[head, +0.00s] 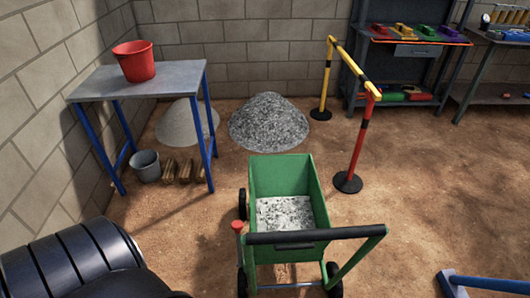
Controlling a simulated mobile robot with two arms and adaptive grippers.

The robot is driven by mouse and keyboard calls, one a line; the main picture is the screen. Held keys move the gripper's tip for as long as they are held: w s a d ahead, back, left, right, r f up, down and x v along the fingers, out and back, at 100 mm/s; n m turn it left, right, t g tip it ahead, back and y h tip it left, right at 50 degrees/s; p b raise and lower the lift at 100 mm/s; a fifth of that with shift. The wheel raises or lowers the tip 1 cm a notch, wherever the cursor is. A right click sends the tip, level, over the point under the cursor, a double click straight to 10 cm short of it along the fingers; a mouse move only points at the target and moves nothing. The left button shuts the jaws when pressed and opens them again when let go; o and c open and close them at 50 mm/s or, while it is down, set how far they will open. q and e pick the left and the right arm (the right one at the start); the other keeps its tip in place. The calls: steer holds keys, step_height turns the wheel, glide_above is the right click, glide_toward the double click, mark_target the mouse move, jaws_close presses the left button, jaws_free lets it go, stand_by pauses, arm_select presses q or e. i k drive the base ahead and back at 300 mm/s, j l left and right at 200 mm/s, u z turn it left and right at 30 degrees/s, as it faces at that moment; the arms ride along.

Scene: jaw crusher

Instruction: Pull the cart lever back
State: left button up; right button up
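The green cart (322,190) stands on the dirt floor just right of the middle of the head view, low in the picture. Grey and white crushed material (285,214) lies in its bin. A dark push handle (310,236) crosses its near end. A lever with a red knob (237,227) stands upright or nearly so at the cart's left near corner; its lower part is hard to make out. Neither of my grippers is in view, and nothing is seen touching the lever or the cart.
A steel table (180,77) with a red bucket (134,62) stands at left. Gravel (270,122) is piled behind the cart. A yellow-black barrier (350,65) with a red post stands right of it. A dark ribbed object (75,262) fills the lower left. The right floor is mostly clear.

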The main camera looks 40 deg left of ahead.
mark_target(237, 226)
steer(key=j+z, duration=0.25)
steer(key=j, duration=0.25)
steer(key=j+z, duration=0.3)
steer(key=j, duration=0.15)
steer(key=k+j+z, duration=0.25)
steer(key=j, duration=0.2)
steer(key=j+z, duration=0.3)
steer(key=j, duration=0.2)
steer(key=k+j+z, duration=0.25)
steer(key=j, duration=0.15)
steer(key=k+j+z, duration=0.15)
steer(key=j+z, duration=0.15)
steer(key=k+j+z, duration=0.25)
steer(key=j, duration=0.15)
